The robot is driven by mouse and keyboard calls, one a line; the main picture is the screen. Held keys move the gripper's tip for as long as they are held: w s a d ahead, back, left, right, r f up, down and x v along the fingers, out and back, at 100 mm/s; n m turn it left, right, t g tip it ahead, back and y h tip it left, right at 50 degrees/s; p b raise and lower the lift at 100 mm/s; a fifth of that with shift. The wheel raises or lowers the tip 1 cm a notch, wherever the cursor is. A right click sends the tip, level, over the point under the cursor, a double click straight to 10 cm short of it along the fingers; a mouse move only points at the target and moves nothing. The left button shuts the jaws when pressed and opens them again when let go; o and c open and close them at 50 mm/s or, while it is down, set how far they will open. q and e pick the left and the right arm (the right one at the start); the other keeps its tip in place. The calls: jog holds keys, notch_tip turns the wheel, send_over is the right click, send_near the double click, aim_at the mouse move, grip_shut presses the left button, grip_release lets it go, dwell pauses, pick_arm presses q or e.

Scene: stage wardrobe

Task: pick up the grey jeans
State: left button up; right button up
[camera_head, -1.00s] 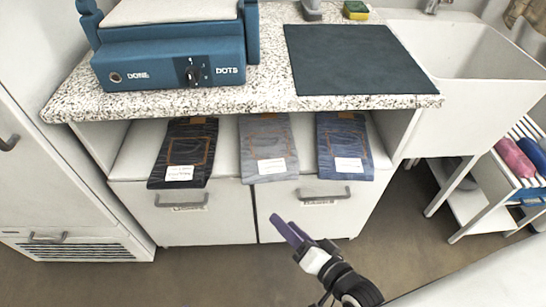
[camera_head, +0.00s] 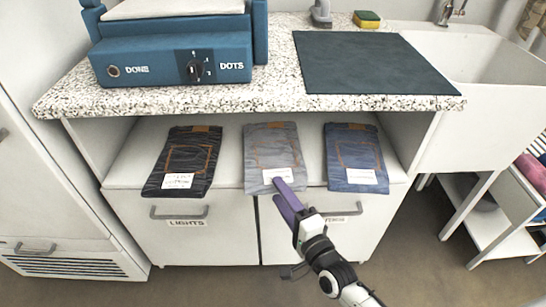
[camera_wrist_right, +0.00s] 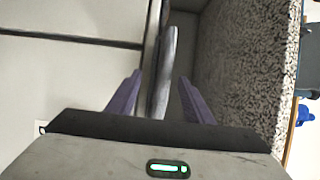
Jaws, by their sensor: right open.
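The grey jeans (camera_head: 272,148) lie folded on the shelf under the counter, between a black pair and a blue pair, with a white tag at their front end. My right gripper (camera_head: 283,193) is open at the front end of the grey jeans, its purple fingers partly covering that edge. In the right wrist view, a thin grey edge, which looks like the jeans (camera_wrist_right: 166,70), stands between the two open fingers (camera_wrist_right: 160,88). I cannot tell whether they touch it. My left gripper is out of view.
Black jeans (camera_head: 188,155) lie to the left and blue jeans (camera_head: 353,150) to the right, on the white shelf (camera_head: 228,165). The speckled counter (camera_head: 270,98) overhangs from above. Drawer handles (camera_head: 180,213) project below. A sink (camera_head: 480,100) stands at the right.

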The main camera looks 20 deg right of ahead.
jog(key=shift+w+a, duration=0.15)
jog(key=shift+w, duration=0.9)
grip_shut()
jog(key=shift+r, duration=0.15)
